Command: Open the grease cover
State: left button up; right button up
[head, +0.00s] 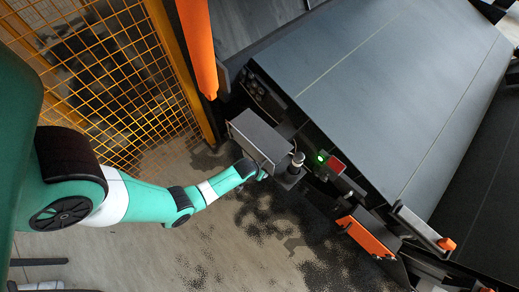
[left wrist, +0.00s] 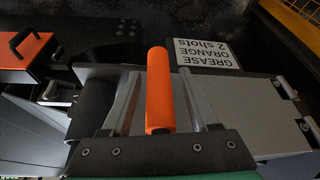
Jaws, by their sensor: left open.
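The grease cover appears to be the grey box-like housing (head: 259,138) at the conveyor's near corner in the head view; its grey surface (left wrist: 240,110) fills the middle of the left wrist view. An orange cylindrical handle (left wrist: 160,90) stands out in front of it. My left gripper (head: 260,174) is at the housing's lower edge. In the left wrist view the left gripper (left wrist: 161,75) is open, one finger on each side of the orange handle, with gaps visible. Its fingertips are hard to see in the head view. My right gripper is in neither view.
An orange panel with a black handle (left wrist: 22,52) is at upper left. A yellow mesh fence (head: 125,65) is left.

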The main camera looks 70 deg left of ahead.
pick_arm(q)
jog(key=shift+c, duration=0.3)
grip_shut()
dwell(1.1)
